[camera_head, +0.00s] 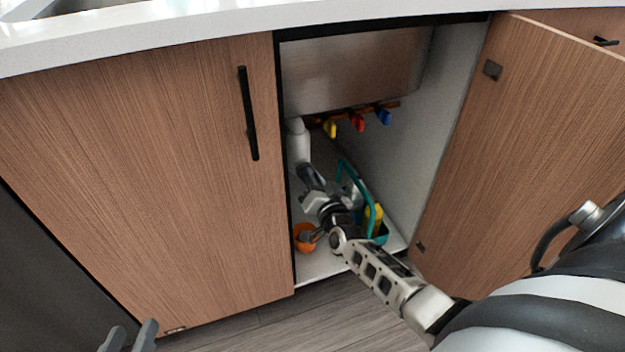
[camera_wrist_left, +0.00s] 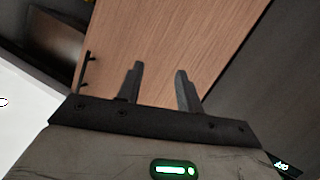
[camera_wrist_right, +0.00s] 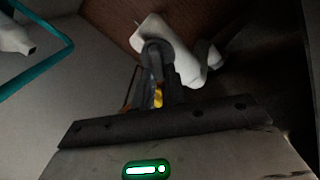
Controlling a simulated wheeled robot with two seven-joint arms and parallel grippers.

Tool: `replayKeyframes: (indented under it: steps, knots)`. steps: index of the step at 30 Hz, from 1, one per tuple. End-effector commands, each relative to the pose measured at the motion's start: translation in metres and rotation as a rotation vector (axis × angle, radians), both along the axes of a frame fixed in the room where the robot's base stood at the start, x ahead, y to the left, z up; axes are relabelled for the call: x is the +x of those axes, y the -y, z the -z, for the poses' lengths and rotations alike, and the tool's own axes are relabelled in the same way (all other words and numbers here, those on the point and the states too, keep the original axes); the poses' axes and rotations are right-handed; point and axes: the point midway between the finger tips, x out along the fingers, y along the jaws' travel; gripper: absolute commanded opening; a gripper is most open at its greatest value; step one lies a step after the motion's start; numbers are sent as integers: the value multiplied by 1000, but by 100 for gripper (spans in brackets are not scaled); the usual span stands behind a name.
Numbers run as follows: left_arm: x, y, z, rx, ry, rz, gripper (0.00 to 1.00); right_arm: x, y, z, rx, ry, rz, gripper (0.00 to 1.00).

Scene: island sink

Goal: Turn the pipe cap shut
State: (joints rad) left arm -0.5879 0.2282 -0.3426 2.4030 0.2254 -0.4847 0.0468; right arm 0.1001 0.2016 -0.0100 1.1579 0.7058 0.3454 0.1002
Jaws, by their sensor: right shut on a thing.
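My right gripper (camera_head: 309,176) is inside the open cabinet, low beside a white upright pipe-like part (camera_head: 298,143). In the right wrist view, the gripper (camera_wrist_right: 158,52) is shut at a white angled pipe fitting (camera_wrist_right: 180,52). Its fingers are closed on the pipe cap, a grey rounded piece at the pipe that the fingers mostly hide. How far the cap is turned cannot be told. My left gripper (camera_head: 130,338) is at the lower left, outside the cabinet. In the left wrist view, it (camera_wrist_left: 160,82) is open and empty, facing a wooden door.
Yellow (camera_head: 330,129), red (camera_head: 357,122) and blue (camera_head: 384,116) valve handles line the cabinet's back. A teal caddy (camera_head: 379,225) and an orange cup (camera_head: 304,244) stand near my right arm. The right door (camera_head: 530,130) is open; the left door (camera_head: 150,180) is shut.

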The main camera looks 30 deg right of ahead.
Motion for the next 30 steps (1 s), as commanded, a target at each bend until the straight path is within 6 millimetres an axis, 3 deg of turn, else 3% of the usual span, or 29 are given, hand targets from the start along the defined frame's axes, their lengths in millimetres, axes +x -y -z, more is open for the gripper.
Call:
replayKeyframes:
  steps: [30]
  knots:
    - [2,10,-8,-184,22,7,36,-2,5,11,863,205,-1,0]
